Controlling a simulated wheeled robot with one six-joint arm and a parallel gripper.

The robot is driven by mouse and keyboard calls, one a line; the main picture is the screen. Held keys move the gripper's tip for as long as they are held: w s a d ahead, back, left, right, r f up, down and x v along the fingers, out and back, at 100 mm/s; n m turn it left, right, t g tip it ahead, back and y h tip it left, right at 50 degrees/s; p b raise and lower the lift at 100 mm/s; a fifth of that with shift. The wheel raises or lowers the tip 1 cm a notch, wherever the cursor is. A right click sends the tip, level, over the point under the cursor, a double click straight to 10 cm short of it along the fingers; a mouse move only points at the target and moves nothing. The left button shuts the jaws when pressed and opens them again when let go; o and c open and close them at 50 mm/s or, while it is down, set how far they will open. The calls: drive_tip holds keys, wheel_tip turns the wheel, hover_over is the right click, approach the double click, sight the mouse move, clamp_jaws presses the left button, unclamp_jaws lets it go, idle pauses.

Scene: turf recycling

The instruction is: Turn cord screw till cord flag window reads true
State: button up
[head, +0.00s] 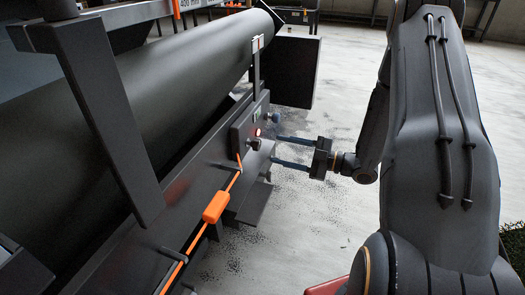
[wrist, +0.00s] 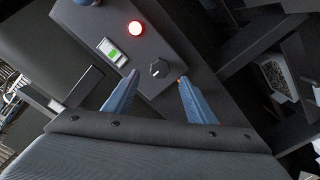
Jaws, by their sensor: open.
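A dark round knob with a pale mark, likely the cord screw (wrist: 158,68), sits on the dark panel; it also shows in the head view (head: 255,144). A small pale-framed window, likely the cord flag window (wrist: 112,52), shows a green patch; I cannot tell its exact reading. My gripper (wrist: 158,76) is open, its two blue fingers on either side of the knob with a gap to each. In the head view my gripper (head: 275,148) reaches in from the right, its tips just short of the panel.
A lit red lamp (wrist: 136,28) and a blue knob (wrist: 88,2) are on the same panel. An orange cord with an orange block (head: 216,207) runs along the machine's side. A large black roller (head: 185,95) lies above. The floor (head: 320,100) to the right is open.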

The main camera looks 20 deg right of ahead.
sight(260, 145)
drive_tip(key=b+x, duration=0.1)
drive_tip(key=x, duration=0.6)
drive_tip(key=shift+b, duration=0.35)
drive_tip(key=c, duration=1)
